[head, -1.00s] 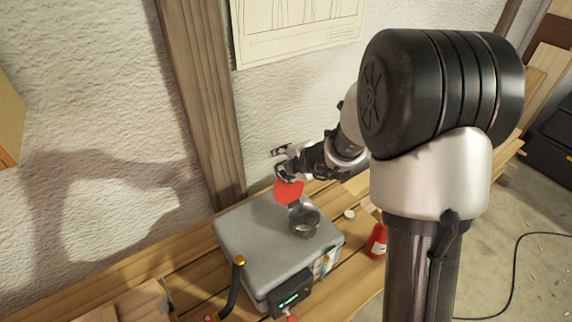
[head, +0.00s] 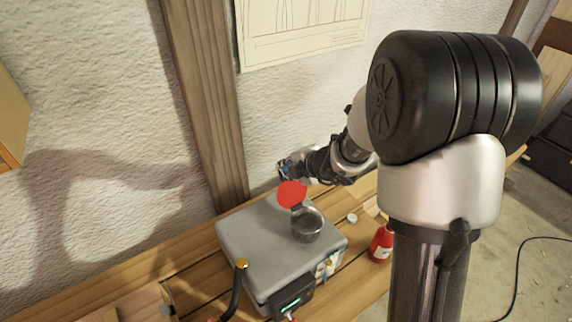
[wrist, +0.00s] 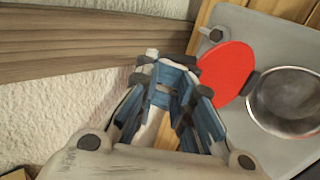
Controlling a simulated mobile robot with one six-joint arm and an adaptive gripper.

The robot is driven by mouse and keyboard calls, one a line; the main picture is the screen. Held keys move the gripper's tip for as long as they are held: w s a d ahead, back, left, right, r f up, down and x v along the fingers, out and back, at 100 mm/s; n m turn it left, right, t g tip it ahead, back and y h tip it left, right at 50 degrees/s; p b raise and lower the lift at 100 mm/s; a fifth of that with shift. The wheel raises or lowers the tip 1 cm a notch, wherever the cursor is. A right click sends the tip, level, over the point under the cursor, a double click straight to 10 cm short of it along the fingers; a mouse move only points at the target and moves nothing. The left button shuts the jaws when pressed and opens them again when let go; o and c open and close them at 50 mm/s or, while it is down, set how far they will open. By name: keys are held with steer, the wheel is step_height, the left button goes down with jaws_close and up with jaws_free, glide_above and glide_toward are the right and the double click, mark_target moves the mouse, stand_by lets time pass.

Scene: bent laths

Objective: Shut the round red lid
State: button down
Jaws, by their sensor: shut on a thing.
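The round red lid (head: 292,194) stands raised on its hinge at the back of a round metal-rimmed opening (head: 307,228) on a grey box (head: 250,232). In the wrist view the lid (wrist: 228,72) is right of the fingers, and the open round mouth (wrist: 285,100) lies beyond it. My gripper (head: 285,168) is behind and just above the lid, on the wall side. Its blue-padded fingers (wrist: 169,72) are drawn close together. The right fingertip is close to the lid's edge; contact is unclear. What is between the fingers cannot be made out.
The box stands on a slatted wooden bench (head: 190,272) against a white wall with a wooden post (head: 205,100). A red bottle (head: 381,243) stands to the right.

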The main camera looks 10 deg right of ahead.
steer(key=shift+s+d+r, duration=0.2)
steer(key=shift+s+d, duration=0.05)
steer(key=shift+s, duration=0.3)
steer(key=shift+s+d+r, duration=0.15)
steer(key=shift+s+d, duration=0.1)
steer(key=shift+s, duration=0.3)
steer(key=s+d+f+b, duration=0.2)
steer(key=s+f+b, duration=0.1)
steer(key=s, duration=0.3)
steer(key=s+d+f+b, duration=0.3)
steer(key=s+f, duration=0.1)
steer(key=s, duration=0.3)
steer(key=shift+s+d+b, duration=0.2)
steer(key=shift+b, duration=0.2)
stand_by(1.2)
steer(key=shift+f, duration=0.1)
steer(key=f+b, duration=0.1)
steer(key=b, duration=0.2)
steer(key=f+b, duration=0.1)
steer(key=b, duration=0.1)
steer(key=shift+s+d+f+b, duration=0.2)
steer(key=shift+s+f+b, duration=0.15)
steer(key=shift+s+b, duration=0.05)
